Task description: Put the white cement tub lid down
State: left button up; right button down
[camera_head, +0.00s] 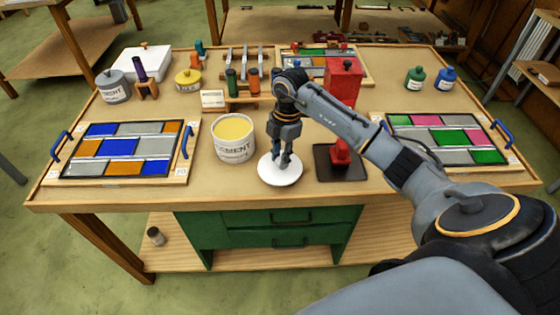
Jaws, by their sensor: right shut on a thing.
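The white cement tub lid (279,174) is a flat white disc near the front edge of the table, just right of the open cement tub (234,148). My right gripper (283,160) points down and is shut on the lid's middle. I cannot tell whether the lid touches the tabletop. The white tub stands upright, its yellow contents showing. My left gripper is not in view.
A dark square tray (322,175) with a red object (341,152) lies close to the lid's right. A framed panel (70,165) lies at the left, and another (400,122) at the right. Bare tabletop (225,182) shows in front of the tub.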

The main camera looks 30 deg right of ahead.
notch_tip(320, 180, down, 3)
jog(key=shift+w+f+p, duration=0.1)
jog(key=shift+w+p, duration=0.05)
jog(key=shift+p, duration=0.65)
jog(key=shift+f, duration=0.15)
jog(key=shift+f, duration=0.2)
jog(key=c, duration=1.1)
grip_release()
jog(key=shift+r, duration=0.1)
